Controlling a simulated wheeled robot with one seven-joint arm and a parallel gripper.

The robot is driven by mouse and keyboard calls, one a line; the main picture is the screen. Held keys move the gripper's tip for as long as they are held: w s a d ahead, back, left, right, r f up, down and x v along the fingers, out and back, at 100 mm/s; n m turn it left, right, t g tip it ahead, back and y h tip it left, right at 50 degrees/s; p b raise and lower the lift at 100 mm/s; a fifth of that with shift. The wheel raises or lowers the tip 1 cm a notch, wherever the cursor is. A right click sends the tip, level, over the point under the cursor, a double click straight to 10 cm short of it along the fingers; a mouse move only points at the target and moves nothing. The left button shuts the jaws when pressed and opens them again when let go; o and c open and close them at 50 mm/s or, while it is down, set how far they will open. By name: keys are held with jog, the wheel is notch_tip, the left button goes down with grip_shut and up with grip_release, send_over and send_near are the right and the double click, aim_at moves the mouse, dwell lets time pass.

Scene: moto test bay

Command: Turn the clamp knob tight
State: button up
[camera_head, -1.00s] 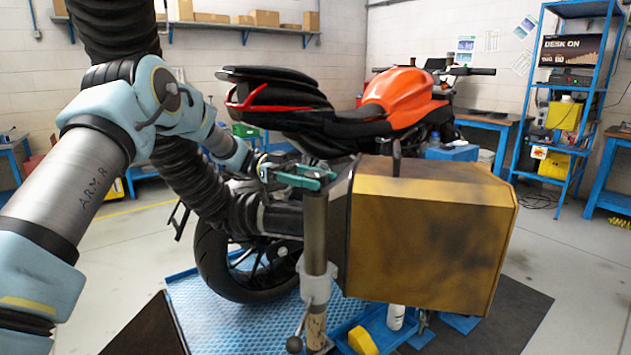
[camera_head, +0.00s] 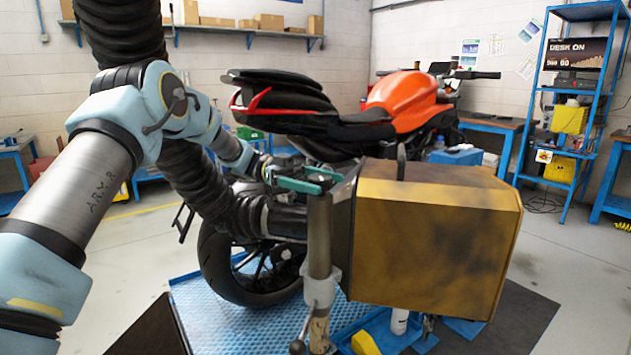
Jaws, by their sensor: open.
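My gripper (camera_head: 328,183) has teal fingers and is at the end of the pale blue arm, in the middle of the head view. Its fingers are apart and lie level at the top of an upright metal post (camera_head: 318,235). A small dark part (camera_head: 318,179), possibly the clamp knob, shows between the fingers at the post top. I cannot tell whether the fingers touch it. Lower on the post is a light grey clamp collar (camera_head: 320,290). A thin lever with a dark ball end (camera_head: 297,346) hangs from it.
A large yellow-brown box (camera_head: 435,240) stands right beside the post. An orange and black motorcycle (camera_head: 400,105) is behind, its rear wheel over a blue mat (camera_head: 215,305). A thick black hose (camera_head: 190,180) runs behind my arm. A blue tray (camera_head: 395,335) lies below the box.

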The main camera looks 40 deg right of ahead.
jog(key=b+v, duration=0.2)
jog(key=v, duration=0.9)
jog(key=shift+s, duration=0.1)
